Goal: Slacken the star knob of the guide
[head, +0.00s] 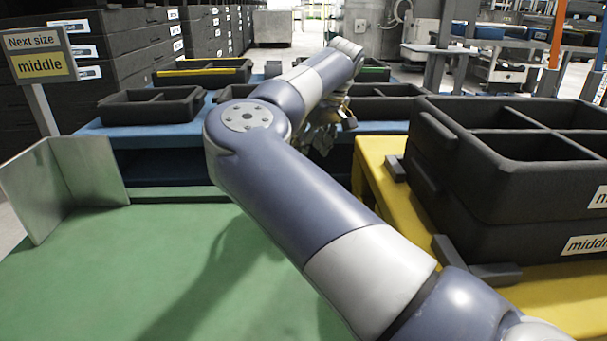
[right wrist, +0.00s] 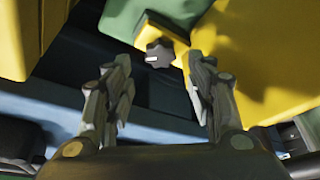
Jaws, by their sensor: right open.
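In the right wrist view, a dark star knob (right wrist: 159,53) with a small white mark sits at the edge of a yellow part (right wrist: 165,31), top centre. My right gripper (right wrist: 160,72) is open, with one finger left and one right of the knob in the picture. Nothing is between the fingers, and whether they reach the knob's depth is unclear. In the head view my right gripper (head: 325,132) is partly hidden by its own arm, over the far edge of the green table. The knob is hidden in the head view. My left gripper is not seen.
Stacked black crates labelled "middle" (head: 470,205) stand on a yellow table (head: 372,168) at the right. Black trays (head: 150,107) lie on a blue bench behind. A sign (head: 40,66) reads "Next size middle". A metal angle plate (head: 75,185) stands left on the clear green tabletop (head: 150,270).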

